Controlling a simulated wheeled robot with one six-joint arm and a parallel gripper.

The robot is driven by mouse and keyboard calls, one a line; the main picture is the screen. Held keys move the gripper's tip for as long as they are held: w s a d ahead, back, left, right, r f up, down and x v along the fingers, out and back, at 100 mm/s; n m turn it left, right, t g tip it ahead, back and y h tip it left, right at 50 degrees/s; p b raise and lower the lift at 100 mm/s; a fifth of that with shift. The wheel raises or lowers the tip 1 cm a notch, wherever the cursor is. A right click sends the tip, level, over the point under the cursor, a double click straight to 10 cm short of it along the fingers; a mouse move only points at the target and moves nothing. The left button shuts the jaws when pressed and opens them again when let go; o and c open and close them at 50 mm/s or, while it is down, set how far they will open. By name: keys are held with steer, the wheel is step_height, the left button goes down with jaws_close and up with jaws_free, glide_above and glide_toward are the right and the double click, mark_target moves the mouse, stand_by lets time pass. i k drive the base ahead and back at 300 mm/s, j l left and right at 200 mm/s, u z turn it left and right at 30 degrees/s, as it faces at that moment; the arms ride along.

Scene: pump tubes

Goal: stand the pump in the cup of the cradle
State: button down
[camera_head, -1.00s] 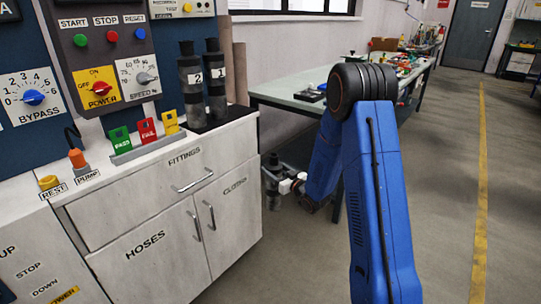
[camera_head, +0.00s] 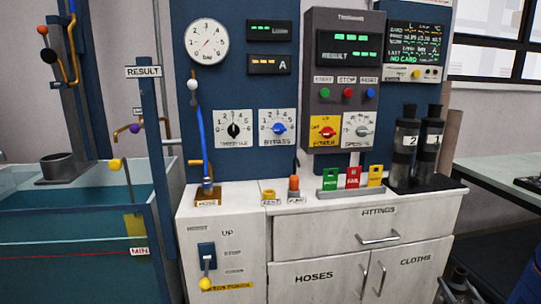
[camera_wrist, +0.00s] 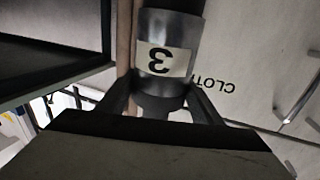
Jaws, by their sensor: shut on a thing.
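The pump (camera_wrist: 168,60), a dark cylinder with a clear band and a label "3", is held by my gripper (camera_wrist: 160,102) in the wrist view. The fingers close on it from both sides below the label. Its far end runs out of the top of that view. A grey open cup (camera_head: 64,167), apparently the cradle's, sits at the far left at the tank's back rim, far from my gripper.
A water tank (camera_head: 75,254) stands at left, with a blue post (camera_head: 158,190) before its right side. A white cabinet (camera_head: 330,240) carries a hoist lever (camera_head: 207,262). Pumps 2 (camera_head: 404,158) and 1 (camera_head: 430,150) stand on its right end. A table (camera_head: 505,170) is at right.

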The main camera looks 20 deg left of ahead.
mark_target(62, 175)
steer(key=k+j+u, duration=0.1)
steer(key=k+j, duration=0.15)
steer(key=k+j+u, duration=0.15)
steer(key=j, duration=0.25)
steer(key=k+j+u, duration=0.1)
steer(key=k+j, duration=0.2)
steer(key=k+j+u, duration=0.1)
steer(key=j, duration=0.35)
steer(key=k+j+u, duration=0.15)
steer(key=j, duration=0.25)
steer(key=k+j+u, duration=0.1)
steer(key=k+j, duration=0.2)
steer(key=j, duration=0.1)
